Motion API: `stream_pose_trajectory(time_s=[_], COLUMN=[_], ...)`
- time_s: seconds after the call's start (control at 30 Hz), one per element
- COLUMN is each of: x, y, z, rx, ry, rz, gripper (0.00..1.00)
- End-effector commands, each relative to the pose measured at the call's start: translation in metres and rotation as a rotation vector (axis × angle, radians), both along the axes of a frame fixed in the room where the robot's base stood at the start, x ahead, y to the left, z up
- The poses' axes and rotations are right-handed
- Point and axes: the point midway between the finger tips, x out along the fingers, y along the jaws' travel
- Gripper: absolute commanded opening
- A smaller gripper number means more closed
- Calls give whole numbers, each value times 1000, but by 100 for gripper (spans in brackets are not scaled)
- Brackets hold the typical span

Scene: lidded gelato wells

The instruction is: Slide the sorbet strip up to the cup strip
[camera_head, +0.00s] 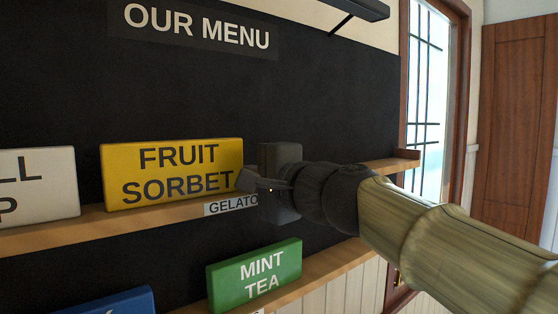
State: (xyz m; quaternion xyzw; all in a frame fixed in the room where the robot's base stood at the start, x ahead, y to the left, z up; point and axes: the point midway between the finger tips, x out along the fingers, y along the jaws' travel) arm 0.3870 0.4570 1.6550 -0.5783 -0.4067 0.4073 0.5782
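The sorbet strip (172,172) is a yellow block lettered "FRUIT SORBET". It stands upright on the upper wooden ledge, left of the middle. The cup strip (38,186) is a white block at the left edge of the view, partly cut off, showing only "LL" and "P". A gap of bare ledge lies between the two. My gripper (250,182) is at the right end of the sorbet strip, with a finger close to or touching its edge; I cannot tell which. The finger spacing is unclear, and the gripper hides part of the ledge behind it.
The upper ledge (92,218) carries a "GELATO" label (232,205), partly hidden by my gripper. Below, a green "MINT TEA" block (255,274) and a blue block (118,301) stand on a lower ledge (322,266). A dark menu board (330,100) is behind. A shelf juts out above.

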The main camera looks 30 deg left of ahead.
Motion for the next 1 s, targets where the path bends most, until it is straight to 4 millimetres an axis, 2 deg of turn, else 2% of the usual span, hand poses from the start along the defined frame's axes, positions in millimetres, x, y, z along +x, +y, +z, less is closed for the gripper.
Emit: stream_pose_trajectory(time_s=[0.1,0.6,1.0], x=[-4,8,8], y=[1,-3,-7], z=[0,0,-1], rx=[0,1,1], ry=[-1,1,-1], rz=[1,1,-3], gripper=[0,0,0])
